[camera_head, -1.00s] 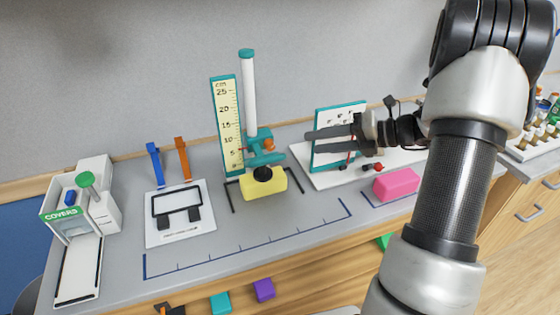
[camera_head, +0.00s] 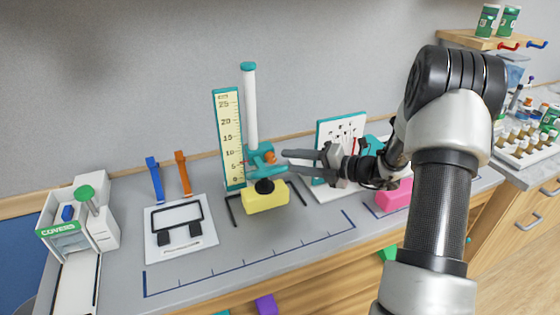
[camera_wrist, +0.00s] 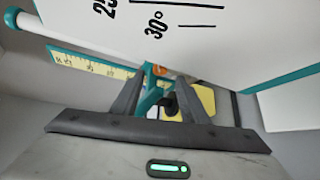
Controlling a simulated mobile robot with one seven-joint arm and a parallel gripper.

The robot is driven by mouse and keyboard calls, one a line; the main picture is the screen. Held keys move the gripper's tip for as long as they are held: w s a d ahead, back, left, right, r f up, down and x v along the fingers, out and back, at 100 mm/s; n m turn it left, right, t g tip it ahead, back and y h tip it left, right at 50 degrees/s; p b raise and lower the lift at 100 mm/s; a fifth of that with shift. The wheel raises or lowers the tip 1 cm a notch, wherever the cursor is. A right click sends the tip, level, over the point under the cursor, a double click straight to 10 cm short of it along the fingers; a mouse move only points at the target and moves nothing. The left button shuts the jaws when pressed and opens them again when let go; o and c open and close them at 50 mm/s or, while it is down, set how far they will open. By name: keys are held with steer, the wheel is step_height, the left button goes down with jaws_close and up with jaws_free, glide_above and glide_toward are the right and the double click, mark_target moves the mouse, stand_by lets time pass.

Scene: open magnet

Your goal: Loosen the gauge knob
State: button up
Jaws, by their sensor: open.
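The gauge stand has a white post (camera_head: 250,110) with a teal cap and a teal clamp (camera_head: 258,168) low on it. An orange knob (camera_head: 270,157) sits on the right side of the clamp. A black bulb-like part hangs under the clamp over a yellow block (camera_head: 265,198). A cm scale (camera_head: 229,140) stands left of the post. My gripper (camera_head: 284,161) is open, its dark fingers pointing left, close to the orange knob; I cannot tell whether they touch it. In the wrist view, the knob (camera_wrist: 160,70) shows small beyond the fingers (camera_wrist: 157,88), beside the teal clamp.
A white board with a teal frame (camera_head: 340,130) stands behind my gripper. A pink block (camera_head: 392,197) lies right of it. A white plate with a black frame (camera_head: 180,235) and a covers dispenser (camera_head: 62,230) are at left. The counter front is mostly clear.

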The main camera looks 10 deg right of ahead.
mark_target(274, 159)
steer(key=shift+x, duration=2.65)
jaws_close()
